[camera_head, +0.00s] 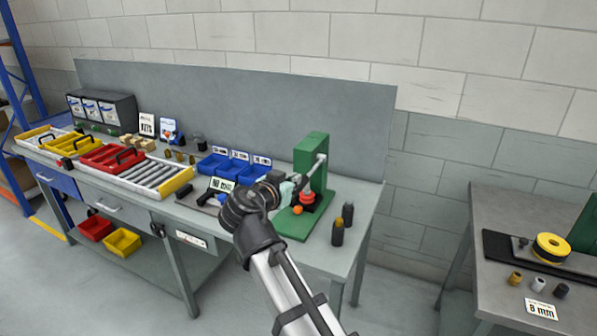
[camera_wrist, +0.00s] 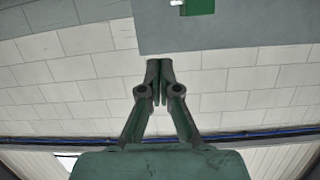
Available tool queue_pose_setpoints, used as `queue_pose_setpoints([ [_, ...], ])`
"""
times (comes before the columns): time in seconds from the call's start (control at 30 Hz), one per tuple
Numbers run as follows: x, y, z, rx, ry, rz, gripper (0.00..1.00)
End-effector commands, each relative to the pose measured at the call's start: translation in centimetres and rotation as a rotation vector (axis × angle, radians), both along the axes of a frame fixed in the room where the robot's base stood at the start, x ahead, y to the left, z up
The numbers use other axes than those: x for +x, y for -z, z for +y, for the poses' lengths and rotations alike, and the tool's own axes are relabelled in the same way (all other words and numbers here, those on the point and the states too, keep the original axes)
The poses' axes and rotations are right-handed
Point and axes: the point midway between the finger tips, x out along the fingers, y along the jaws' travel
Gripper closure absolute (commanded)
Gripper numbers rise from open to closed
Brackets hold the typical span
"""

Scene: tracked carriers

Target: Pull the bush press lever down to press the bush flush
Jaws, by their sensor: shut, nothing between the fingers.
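The green bush press (camera_head: 309,150) stands upright near the right end of the long workbench. A grey lever (camera_head: 316,166) with a rounded end sticks out at its upper right, sloping upward. A red-orange part (camera_head: 306,197) sits low at the front of the press; I cannot make out the bush. My gripper (camera_head: 297,184) is just left of the press in the head view, partly hidden by my wrist; contact with the lever cannot be told. In the wrist view my gripper (camera_wrist: 160,82) has its fingers together and empty, with a green piece of the press (camera_wrist: 200,6) at the top edge.
Blue bins (camera_head: 225,168), a red tray (camera_head: 108,156) and a roller tray (camera_head: 157,177) line the bench to the left. Dark bottle-like items (camera_head: 338,232) stand right of the press. A grey panel (camera_head: 250,110) rises behind. Another table (camera_head: 500,215) is at right.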

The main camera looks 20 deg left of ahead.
Motion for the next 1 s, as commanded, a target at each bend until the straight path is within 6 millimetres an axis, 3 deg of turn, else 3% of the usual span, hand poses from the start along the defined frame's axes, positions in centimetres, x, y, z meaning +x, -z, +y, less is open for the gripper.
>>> queue_pose_setpoints([
  [0.1, 0.3, -0.1, 1.6, 0.098, -0.032, -0.017, 1.0],
  [0.37, 2.2, 0.2, 1.8, 0.128, -0.038, -0.022, 1.0],
  [0.8, 10.3, 2.0, 1.0, 0.126, -0.036, -0.021, 1.0],
  [1.0, 10.1, 4.5, 1.4, 0.125, -0.039, -0.022, 1.0],
])
